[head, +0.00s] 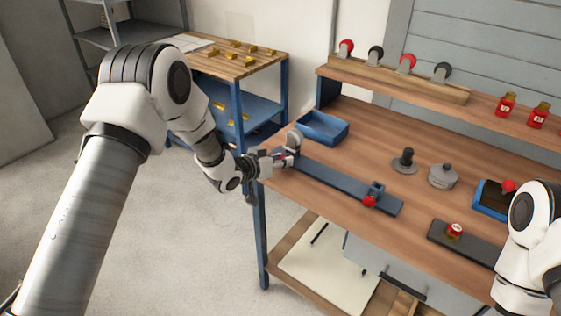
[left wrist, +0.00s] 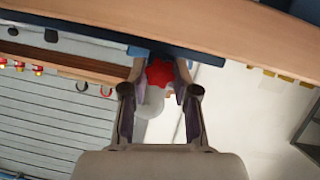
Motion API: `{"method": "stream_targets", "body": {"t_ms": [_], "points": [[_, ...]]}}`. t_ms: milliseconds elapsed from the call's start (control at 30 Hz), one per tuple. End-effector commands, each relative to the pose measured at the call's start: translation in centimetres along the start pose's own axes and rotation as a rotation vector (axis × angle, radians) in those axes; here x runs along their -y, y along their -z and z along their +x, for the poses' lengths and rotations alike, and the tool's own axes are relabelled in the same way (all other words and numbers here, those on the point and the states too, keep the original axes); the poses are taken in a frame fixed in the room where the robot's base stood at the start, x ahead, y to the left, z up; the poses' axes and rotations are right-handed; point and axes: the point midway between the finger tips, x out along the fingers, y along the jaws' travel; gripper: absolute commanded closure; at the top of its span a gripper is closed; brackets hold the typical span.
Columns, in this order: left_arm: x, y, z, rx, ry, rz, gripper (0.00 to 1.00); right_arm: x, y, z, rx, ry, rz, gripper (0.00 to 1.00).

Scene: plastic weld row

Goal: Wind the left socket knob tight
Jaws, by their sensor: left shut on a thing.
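The long dark blue rail (head: 335,182) lies along the front of the wooden bench, with a socket at each end. A red star-shaped knob (left wrist: 159,73) at the left socket sits between the two fingers of my left gripper (left wrist: 160,88), which is shut on it. In the head view my left gripper (head: 284,160) reaches the rail's left end from the side and mostly hides this knob. A grey rounded part (head: 294,141) stands up there. The right socket (head: 377,188) has its own red knob (head: 369,201). My right gripper is out of view.
A blue tray (head: 322,128) stands behind the rail. A dark stepped part (head: 405,160), a grey lidded pot (head: 442,176) and a dark plate (head: 462,243) with a small red jar (head: 455,231) are to the right. A shelf (head: 400,83) runs along the back.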

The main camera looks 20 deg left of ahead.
Motion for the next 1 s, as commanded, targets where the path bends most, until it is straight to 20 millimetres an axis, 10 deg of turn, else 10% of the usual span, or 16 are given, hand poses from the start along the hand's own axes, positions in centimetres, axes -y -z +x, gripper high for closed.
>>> {"method": "stream_targets", "body": {"t_ms": [1000], "points": [[-0.3,0.1,0.0,-0.003,0.144,0.348,1.00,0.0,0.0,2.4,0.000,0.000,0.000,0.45]]}}
